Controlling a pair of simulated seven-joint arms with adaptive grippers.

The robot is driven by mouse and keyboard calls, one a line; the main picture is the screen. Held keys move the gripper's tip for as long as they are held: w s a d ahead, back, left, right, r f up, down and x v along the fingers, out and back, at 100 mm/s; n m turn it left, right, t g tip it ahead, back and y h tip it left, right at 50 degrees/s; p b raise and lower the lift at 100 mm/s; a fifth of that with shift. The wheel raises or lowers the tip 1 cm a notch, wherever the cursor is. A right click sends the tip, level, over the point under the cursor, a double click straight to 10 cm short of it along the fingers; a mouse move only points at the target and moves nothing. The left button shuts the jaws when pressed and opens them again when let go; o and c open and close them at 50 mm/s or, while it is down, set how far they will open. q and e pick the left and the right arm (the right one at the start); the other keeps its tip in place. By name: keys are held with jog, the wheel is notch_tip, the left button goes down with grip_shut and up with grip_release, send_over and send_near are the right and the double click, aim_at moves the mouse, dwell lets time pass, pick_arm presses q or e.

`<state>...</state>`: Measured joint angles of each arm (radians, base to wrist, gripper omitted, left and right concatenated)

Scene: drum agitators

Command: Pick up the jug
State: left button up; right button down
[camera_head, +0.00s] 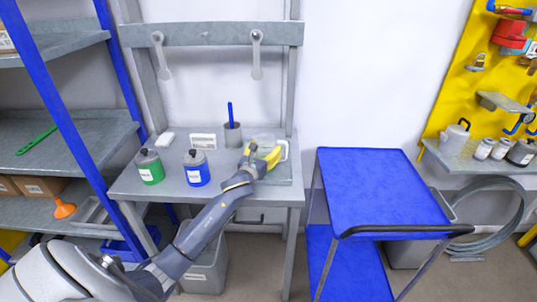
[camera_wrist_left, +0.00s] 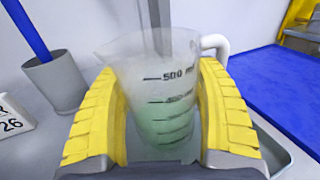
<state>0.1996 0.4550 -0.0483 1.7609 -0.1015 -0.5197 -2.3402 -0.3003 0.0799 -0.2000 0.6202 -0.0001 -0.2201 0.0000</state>
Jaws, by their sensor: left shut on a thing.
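The jug (camera_wrist_left: 165,95) is a clear measuring jug with dark volume marks, a white handle and a pale green tint in its lower part. In the head view the jug (camera_head: 266,141) stands at the right end of the grey bench, partly hidden by my gripper. My left gripper (camera_head: 262,157) has yellow fingers. In the left wrist view the left gripper (camera_wrist_left: 165,120) has one finger on each side of the jug, shut on its body. The jug looks upright; I cannot tell whether it is clear of the bench. My right gripper is not in view.
A blue cart (camera_head: 370,185) is to the right. A shelf rack (camera_head: 65,120) is left.

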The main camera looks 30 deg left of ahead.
pick_arm(q)
jog(key=c, duration=0.3)
jog(key=shift+r, duration=0.15)
